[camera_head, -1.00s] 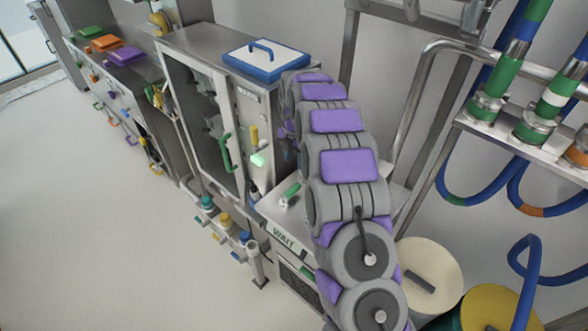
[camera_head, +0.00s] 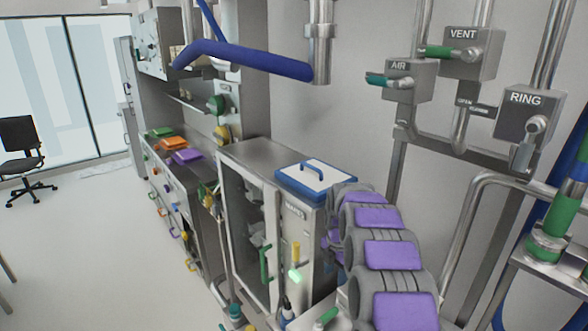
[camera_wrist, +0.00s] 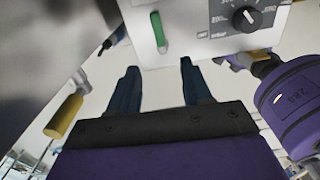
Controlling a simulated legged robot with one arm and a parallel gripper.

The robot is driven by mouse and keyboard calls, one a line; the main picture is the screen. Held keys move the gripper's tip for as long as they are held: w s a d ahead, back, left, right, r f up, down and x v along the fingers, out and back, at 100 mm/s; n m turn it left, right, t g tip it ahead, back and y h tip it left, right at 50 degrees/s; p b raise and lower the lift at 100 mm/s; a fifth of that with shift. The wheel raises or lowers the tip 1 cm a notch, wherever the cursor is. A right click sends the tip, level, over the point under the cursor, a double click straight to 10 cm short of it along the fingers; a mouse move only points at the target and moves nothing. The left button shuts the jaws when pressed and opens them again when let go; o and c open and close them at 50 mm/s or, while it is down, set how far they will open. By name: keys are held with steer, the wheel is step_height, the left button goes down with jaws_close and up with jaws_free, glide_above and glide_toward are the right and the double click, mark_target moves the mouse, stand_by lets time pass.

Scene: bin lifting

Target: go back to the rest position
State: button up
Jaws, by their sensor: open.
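My gripper (camera_wrist: 158,88) shows in the wrist view with its two dark fingers apart and nothing between them. Beyond the fingertips is a pale panel (camera_wrist: 205,22) with a green handle (camera_wrist: 159,33) and a black knob. In the head view my grey and purple arm reaches forward beside a steel cabinet (camera_head: 305,245). My gripper is hidden behind the arm there. A white lid with a blue rim and blue handle (camera_head: 315,176) lies on top of the cabinet.
A yellow handle (camera_wrist: 64,115) is close to the left of my gripper. Pipes with AIR, VENT and RING boxes (camera_head: 526,114) line the right wall. A blue overhead bar (camera_head: 245,58) crosses above. A counter with coloured lids stands farther back. Open floor (camera_head: 100,245) lies to the left.

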steer(key=s+a+r+m+g+b, duration=0.1)
steer(key=s+r+m, duration=0.45)
steer(key=s, duration=0.55)
steer(key=s+a+r+m, duration=0.1)
steer(key=s+r+m, duration=0.45)
steer(key=s, duration=0.65)
steer(key=s+f+m+b, duration=0.1)
steer(key=s+f+m, duration=0.1)
steer(key=s+m, duration=1.1)
steer(key=s, duration=1.2)
steer(key=shift+s+d+f+m+g, duration=0.25)
steer(key=shift+s+f+m+g, duration=0.05)
steer(key=shift+s+f+g, duration=0.1)
